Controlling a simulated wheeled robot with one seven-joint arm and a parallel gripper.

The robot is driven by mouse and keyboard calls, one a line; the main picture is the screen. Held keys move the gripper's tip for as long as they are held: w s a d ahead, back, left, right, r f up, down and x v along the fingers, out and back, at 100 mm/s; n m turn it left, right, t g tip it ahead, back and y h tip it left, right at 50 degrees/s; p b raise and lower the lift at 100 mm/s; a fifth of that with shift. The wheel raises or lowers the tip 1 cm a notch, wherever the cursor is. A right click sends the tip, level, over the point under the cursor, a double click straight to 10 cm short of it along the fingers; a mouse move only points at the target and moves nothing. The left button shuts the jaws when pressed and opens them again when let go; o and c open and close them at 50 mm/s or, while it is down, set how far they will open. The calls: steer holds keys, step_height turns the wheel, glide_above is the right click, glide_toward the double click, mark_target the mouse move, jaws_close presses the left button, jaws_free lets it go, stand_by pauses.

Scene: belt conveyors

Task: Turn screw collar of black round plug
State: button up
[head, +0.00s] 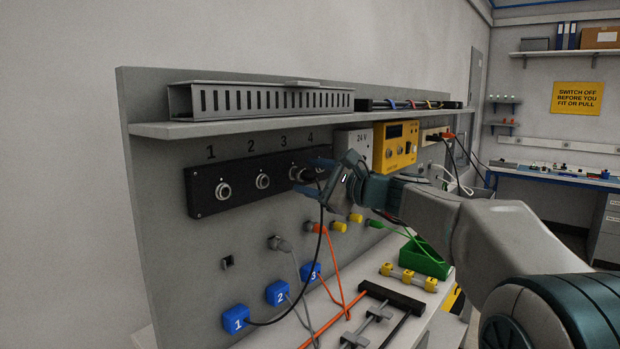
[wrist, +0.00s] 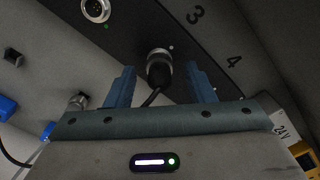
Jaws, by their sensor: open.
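My gripper (head: 318,178) is at the plug, open. In the wrist view its two blue fingers (wrist: 160,84) stand apart on either side of the plug, with gaps on both sides. In the head view the fingers partly hide the plug and socket 4.
Open sockets 1 (head: 222,191) and 2 (head: 262,181) are to the left. A shelf (head: 240,128) runs above the panel. Below are a grey plug (head: 279,243), an orange plug (head: 316,228) and numbered blue blocks (head: 236,319). A yellow power unit (head: 396,146) stands at right.

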steer(key=b+v, duration=0.1)
steer(key=v, duration=1.2)
steer(key=s+a+f+n+g+h+p, duration=0.2)
steer(key=s+f+n+g+h+p, duration=0.4)
steer(key=s+f, duration=0.7)
steer(key=s+d+f+n+g+h+p, duration=0.2)
steer(key=s+d+f+n+h, duration=0.6)
steer(key=s, duration=0.4)
step_height(320, 180, down, 2)
steer(key=shift+d+f+n+p, duration=0.1)
steer(key=shift+d+n+p, duration=0.2)
steer(key=shift+n+p, duration=0.6)
steer(key=shift+c, duration=0.3)
